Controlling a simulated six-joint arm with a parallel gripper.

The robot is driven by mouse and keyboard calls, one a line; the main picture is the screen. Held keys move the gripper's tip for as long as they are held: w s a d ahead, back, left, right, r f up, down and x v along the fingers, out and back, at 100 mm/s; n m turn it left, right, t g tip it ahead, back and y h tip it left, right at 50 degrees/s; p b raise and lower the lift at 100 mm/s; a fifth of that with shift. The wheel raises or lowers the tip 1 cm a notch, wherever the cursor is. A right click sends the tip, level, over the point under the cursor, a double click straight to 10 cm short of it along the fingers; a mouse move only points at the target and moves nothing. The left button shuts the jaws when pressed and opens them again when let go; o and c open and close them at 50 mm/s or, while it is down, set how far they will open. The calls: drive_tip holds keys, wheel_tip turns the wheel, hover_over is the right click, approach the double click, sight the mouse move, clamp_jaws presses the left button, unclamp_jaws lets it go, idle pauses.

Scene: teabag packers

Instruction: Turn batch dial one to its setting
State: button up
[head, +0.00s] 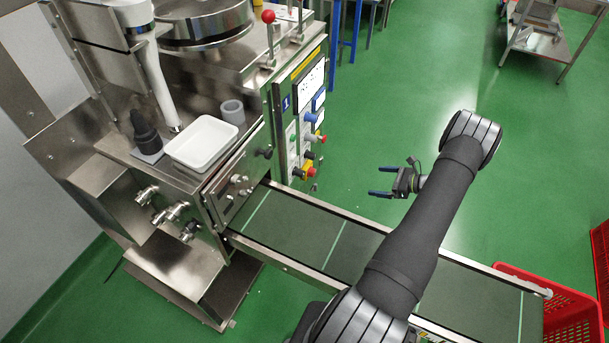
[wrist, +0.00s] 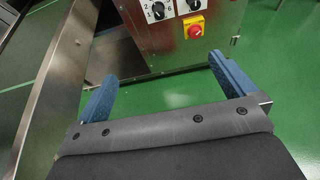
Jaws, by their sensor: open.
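In the wrist view, two black dials on white numbered plates show at the top edge of a steel panel: a left dial (wrist: 158,11) and a right dial (wrist: 193,5). Both are cut by the frame edge, and I cannot tell which is batch dial one. In the head view, the control panel (head: 292,150) is seen at a steep angle, with its dials small and unreadable. My gripper (head: 375,181) is open and empty, to the right of the panel and apart from it. Its blue fingers (wrist: 163,72) point towards the panel in the wrist view, below the dials.
A red stop button on a yellow plate (wrist: 195,30) sits just below the right dial. A conveyor belt (head: 300,232) runs beneath my arm. A white tray (head: 203,141) stands on the machine. Red crates (head: 570,310) are at lower right. Open green floor lies around my gripper.

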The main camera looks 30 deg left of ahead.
drive_tip(key=shift+d+r, duration=0.15)
drive_tip(key=shift+d, duration=0.25)
